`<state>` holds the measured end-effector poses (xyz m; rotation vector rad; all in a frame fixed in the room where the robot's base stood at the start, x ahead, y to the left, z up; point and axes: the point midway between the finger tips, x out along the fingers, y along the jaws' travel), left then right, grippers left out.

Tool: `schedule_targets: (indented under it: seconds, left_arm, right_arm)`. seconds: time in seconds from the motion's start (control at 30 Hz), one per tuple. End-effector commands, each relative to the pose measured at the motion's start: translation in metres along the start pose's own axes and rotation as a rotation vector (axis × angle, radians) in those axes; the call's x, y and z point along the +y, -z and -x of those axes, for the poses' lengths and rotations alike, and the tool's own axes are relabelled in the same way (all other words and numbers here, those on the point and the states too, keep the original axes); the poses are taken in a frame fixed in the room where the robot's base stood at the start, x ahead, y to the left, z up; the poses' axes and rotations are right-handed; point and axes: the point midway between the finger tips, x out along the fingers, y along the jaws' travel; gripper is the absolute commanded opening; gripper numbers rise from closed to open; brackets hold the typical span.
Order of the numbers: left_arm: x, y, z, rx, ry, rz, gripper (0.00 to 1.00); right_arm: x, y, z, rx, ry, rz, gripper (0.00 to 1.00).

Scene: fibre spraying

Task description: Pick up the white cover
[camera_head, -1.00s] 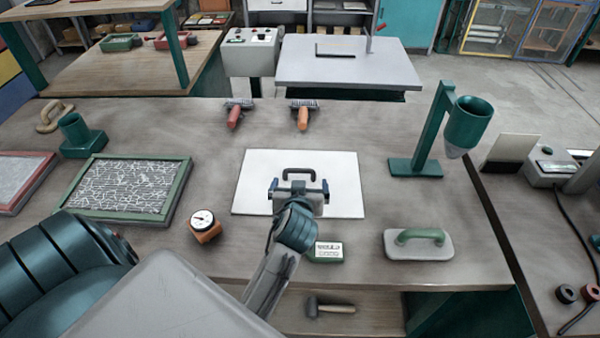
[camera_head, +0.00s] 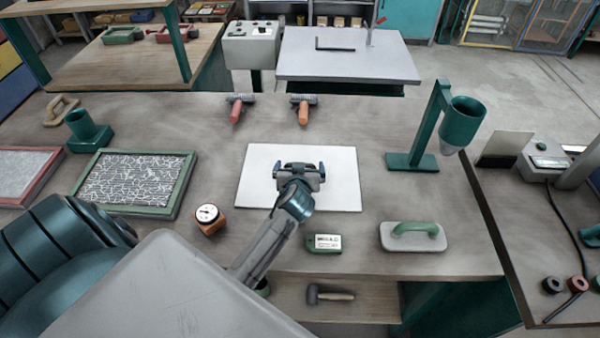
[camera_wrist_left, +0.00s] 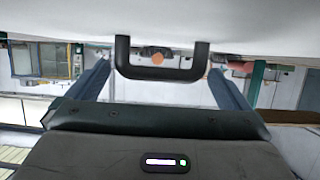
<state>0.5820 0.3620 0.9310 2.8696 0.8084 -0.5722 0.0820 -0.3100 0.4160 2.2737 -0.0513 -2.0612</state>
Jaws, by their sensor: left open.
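The white cover (camera_head: 338,190) is a flat white panel lying on the workbench in the head view. It also shows along the top of the left wrist view (camera_wrist_left: 240,25). Its black handle (camera_wrist_left: 160,72) shows in the left wrist view between the two blue fingers. My left gripper (camera_head: 299,169) is open over the middle of the cover, with a finger on each side of the handle, not closed on it. The gripper and wrist hide part of the cover and handle in the head view. My right gripper is not in view.
A green-framed mesh screen (camera_head: 90,190) and an orange gauge (camera_head: 208,220) lie left of the cover. A green funnel stand (camera_head: 412,161) and a green-handled float (camera_head: 400,242) are to the right. A green box (camera_head: 324,243) lies in front.

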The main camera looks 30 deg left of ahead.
Motion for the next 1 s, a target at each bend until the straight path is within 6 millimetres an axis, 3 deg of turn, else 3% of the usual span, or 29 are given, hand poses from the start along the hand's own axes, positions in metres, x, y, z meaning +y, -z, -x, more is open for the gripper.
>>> schedule_targets:
  seconds: [0.07,0.3,0.57,1.0]
  left_arm:
    - [0.000,0.000,0.000,0.000,0.000,0.000,0.96]
    - [0.000,0.001,0.001,0.002,-0.001,0.000,0.53]
    - [0.000,0.005,0.002,0.003,0.000,0.001,0.53]
    - [0.001,0.076,0.031,0.007,-0.001,0.004,0.53]
  right_arm:
    - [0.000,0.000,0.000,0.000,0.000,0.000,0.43]
    - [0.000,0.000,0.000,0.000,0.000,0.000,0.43]
    - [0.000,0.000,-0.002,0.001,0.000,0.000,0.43]
    - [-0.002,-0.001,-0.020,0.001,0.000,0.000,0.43]
